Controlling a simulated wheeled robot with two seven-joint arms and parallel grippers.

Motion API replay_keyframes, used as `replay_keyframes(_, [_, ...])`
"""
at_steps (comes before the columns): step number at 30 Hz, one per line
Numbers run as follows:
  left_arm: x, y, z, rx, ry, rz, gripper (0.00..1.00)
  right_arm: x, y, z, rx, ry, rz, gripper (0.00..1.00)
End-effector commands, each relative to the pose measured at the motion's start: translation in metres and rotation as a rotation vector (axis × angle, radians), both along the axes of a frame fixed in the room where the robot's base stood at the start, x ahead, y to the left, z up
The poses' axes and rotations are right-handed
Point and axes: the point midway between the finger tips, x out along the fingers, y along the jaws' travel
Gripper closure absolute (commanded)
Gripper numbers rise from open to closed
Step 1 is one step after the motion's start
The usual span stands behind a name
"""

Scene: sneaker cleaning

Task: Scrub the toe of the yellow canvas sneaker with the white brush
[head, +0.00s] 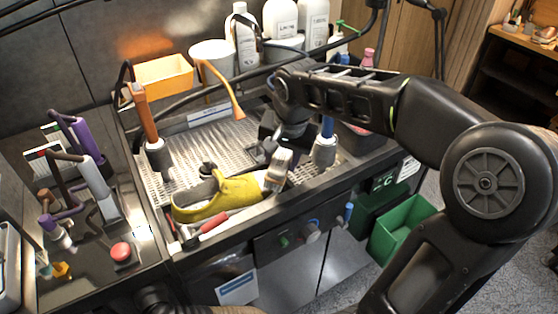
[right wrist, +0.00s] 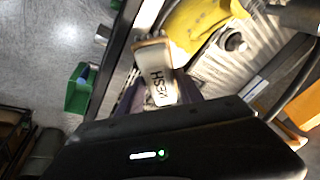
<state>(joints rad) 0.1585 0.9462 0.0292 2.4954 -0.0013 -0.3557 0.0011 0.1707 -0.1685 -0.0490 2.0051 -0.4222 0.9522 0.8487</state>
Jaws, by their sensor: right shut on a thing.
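The yellow canvas sneaker (head: 235,192) lies on the perforated metal tray of the wash station, near its front edge. Its opening is at the left and its toe points right. My right gripper (head: 279,151) is at the toe end and shut on the white brush (head: 279,170). The brush hangs down beside the toe and partly hides it; I cannot tell whether they touch. In the right wrist view the brush (right wrist: 157,72) shows dark lettering, with the yellow sneaker (right wrist: 197,22) just beyond it. My left gripper is not in view.
A red-handled tool (head: 212,223) lies in front of the sneaker. An orange-handled tool (head: 146,118) stands at the tray's left, and a blue-topped one (head: 326,145) stands right of my gripper. An orange bin (head: 164,80) and bottles line the back. The tray's back left is clear.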

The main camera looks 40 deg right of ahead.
Motion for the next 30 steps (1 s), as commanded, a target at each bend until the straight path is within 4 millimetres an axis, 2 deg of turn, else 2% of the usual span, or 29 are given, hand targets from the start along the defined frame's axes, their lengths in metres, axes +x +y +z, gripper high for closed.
replay_keyframes(1, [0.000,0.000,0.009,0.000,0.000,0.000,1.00,0.000,-0.002,0.010,0.000,-0.001,-0.001,0.89])
replay_keyframes(6, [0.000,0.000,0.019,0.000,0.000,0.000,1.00,0.000,-0.006,0.025,-0.001,-0.003,0.000,0.89])
replay_keyframes(20, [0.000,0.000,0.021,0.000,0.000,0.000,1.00,0.000,-0.007,0.029,-0.001,-0.003,0.000,0.89])
replay_keyframes(30, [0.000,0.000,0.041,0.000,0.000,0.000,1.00,-0.002,-0.013,0.056,-0.001,-0.003,0.000,0.89])
